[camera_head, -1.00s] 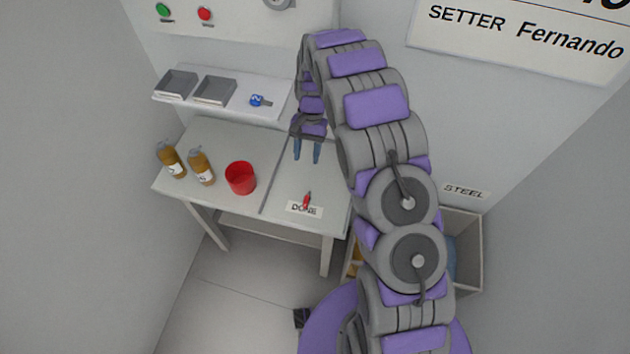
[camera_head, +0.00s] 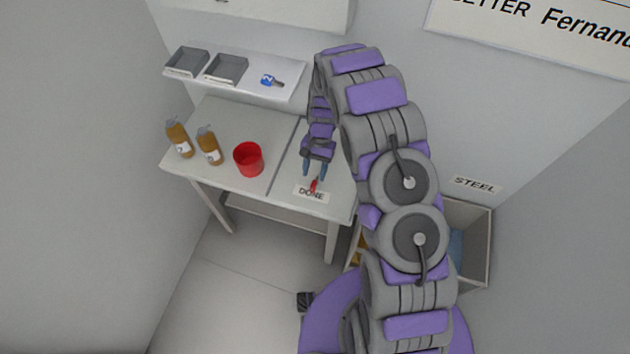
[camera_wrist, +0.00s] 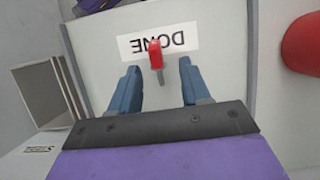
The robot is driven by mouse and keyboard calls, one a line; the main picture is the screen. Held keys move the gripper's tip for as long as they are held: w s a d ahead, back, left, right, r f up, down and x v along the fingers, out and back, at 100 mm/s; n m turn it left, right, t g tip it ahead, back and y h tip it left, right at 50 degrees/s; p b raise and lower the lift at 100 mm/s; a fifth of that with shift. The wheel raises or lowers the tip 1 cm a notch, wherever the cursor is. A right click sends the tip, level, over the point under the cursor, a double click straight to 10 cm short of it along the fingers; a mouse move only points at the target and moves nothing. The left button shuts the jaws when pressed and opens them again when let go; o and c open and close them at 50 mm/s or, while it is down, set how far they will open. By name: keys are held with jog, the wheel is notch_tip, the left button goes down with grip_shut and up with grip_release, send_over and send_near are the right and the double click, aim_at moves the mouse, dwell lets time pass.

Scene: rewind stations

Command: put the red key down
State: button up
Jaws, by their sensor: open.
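The red key (camera_head: 313,185) lies on the table at the DONE label (camera_head: 304,193), near the front edge. In the wrist view the red key (camera_wrist: 155,58) has its red head over the label (camera_wrist: 170,42) and its grey shaft pointing toward my gripper. My gripper (camera_head: 314,175) is open, just behind the key and close to it. In the wrist view the blue fingers of my gripper (camera_wrist: 158,72) stand apart on either side of the key's shaft, with clear gaps. Nothing is held.
A red cup (camera_head: 248,159) and two amber bottles (camera_head: 209,146) stand on the table's left part. A shelf behind holds two grey trays (camera_head: 225,69) and a blue key (camera_head: 272,81). A bin (camera_head: 477,240) marked STEEL stands at right.

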aim_at(314, 181)
jog(key=x, duration=0.2)
jog(key=b+x, duration=0.1)
jog(key=x, duration=0.2)
jog(key=shift+d, duration=0.25)
jog(key=shift+c, duration=0.4)
grip_shut()
